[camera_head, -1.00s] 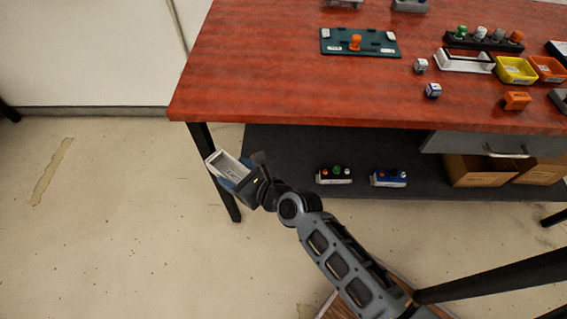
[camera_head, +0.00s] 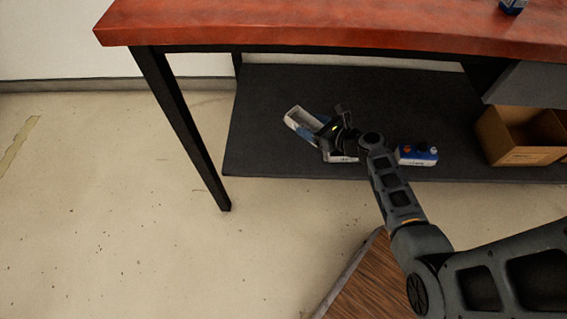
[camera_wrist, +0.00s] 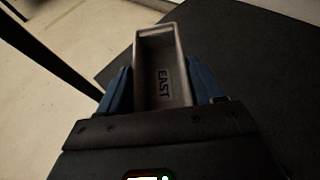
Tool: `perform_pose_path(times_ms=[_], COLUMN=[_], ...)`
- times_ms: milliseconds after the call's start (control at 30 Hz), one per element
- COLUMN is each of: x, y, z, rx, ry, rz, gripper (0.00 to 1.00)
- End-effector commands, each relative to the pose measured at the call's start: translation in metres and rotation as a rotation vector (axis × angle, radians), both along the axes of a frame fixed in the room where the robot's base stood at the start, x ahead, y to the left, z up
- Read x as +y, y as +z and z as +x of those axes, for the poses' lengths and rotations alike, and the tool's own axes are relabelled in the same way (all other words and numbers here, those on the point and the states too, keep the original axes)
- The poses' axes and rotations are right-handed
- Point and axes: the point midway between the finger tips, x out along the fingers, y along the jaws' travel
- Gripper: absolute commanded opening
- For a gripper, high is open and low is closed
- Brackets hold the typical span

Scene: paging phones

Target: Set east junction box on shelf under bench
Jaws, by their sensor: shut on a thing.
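The east junction box (camera_wrist: 160,70) is a grey, open-topped box with "EAST" lettered inside it. It also shows in the head view (camera_head: 299,117), tilted, at the end of my arm. My gripper (camera_head: 318,130) is shut on it, with the blue fingers on both sides of the box in the wrist view. The dark shelf (camera_head: 262,125) lies under the red-topped bench (camera_head: 300,28). The box appears over the left part of the shelf; I cannot tell its exact height above it.
A blue and white button box (camera_head: 417,156) stands on the shelf right of my gripper. Another white box (camera_head: 342,158) is mostly hidden behind my gripper. A cardboard box (camera_head: 520,142) is farther right. A black bench leg (camera_head: 182,125) stands left. The shelf's left part is bare.

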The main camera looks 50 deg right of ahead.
Motion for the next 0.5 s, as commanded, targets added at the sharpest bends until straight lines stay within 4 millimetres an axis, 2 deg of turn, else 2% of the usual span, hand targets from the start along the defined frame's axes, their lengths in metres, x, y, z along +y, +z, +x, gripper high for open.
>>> perform_pose_path(times_ms=[33, 133, 333, 500], x=[-0.012, -0.028, -0.047, -0.042], y=[-0.023, -0.039, -0.053, -0.063], z=[-0.002, -0.007, -0.012, -0.005], rx=[-0.002, -0.001, -0.001, 0.0], ry=[-0.007, -0.017, -0.029, -0.028], rz=[-0.001, -0.002, -0.001, 0.0], gripper=[0.28, 0.28, 0.28, 0.28])
